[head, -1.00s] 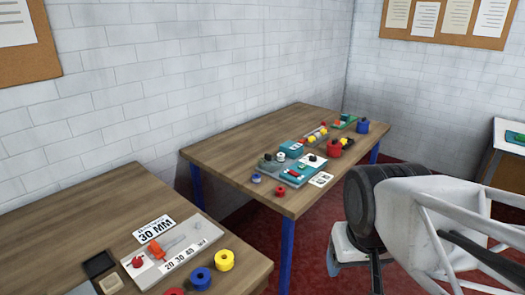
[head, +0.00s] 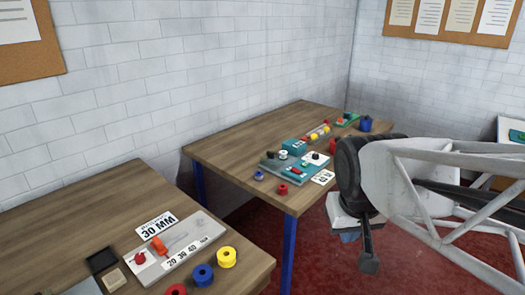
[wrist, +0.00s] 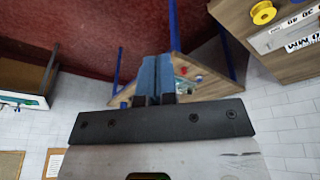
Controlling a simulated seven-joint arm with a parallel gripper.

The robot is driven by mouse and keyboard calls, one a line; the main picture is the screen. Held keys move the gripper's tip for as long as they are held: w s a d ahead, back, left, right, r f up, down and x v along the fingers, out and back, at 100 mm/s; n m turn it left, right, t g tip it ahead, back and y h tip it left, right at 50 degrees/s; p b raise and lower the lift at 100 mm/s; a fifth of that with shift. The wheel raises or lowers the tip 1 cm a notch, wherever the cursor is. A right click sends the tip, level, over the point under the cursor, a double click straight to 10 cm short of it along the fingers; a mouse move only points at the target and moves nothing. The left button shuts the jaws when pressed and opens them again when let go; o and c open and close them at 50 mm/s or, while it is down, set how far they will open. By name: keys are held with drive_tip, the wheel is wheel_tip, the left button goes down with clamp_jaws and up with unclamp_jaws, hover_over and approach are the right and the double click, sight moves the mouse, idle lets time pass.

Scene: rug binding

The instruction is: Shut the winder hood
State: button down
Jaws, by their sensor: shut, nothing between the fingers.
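On the far table, a teal-grey machine base (head: 273,168) carries a red part, a white reel and a white panel with a black knob (head: 316,156). A teal box (head: 293,149) stands at its back edge. I take this group for the winder, but it is too small to tell which part is the hood or how far it is open. My gripper (head: 349,237) hangs beyond the table's right end, apart from everything. In the wrist view its blue fingers (wrist: 156,72) are together and empty, partly covering the view of the far table.
The near table (head: 60,225) holds a 30 MM card (head: 156,226), a board with an orange-handled tool, and yellow (head: 227,257) and blue spools (head: 203,276). A red spool (head: 282,189) and a card (head: 322,177) lie by the far table's front edge. Red floor is free between.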

drive_tip(key=w+a+n+t+h, duration=0.1)
drive_tip(key=w+a+n, duration=0.1)
drive_tip(key=w, duration=1.5)
drive_tip(key=w+a+n+t, duration=0.1)
drive_tip(key=w+a+n, duration=0.1)
drive_tip(key=w, duration=1.4)
drive_tip(key=w+a+f+n, duration=0.1)
drive_tip(key=w+a+f, duration=0.2)
drive_tip(key=w, duration=0.6)
drive_tip(key=w+a+f+n+t, duration=0.1)
drive_tip(key=w+a+f, duration=0.2)
drive_tip(key=w+f, duration=0.3)
drive_tip(key=w+a+f+n+t, duration=0.1)
drive_tip(key=w+a+f, duration=0.2)
drive_tip(key=w, duration=0.9)
wheel_tip(320, 180, down, 2)
drive_tip(key=shift+w+a+f+n+y, duration=0.15)
drive_tip(key=shift+w+f+n+y, duration=0.05)
drive_tip(key=shift+w+n+y, duration=0.15)
drive_tip(key=shift+w+f, duration=0.1)
drive_tip(key=shift+f, duration=0.05)
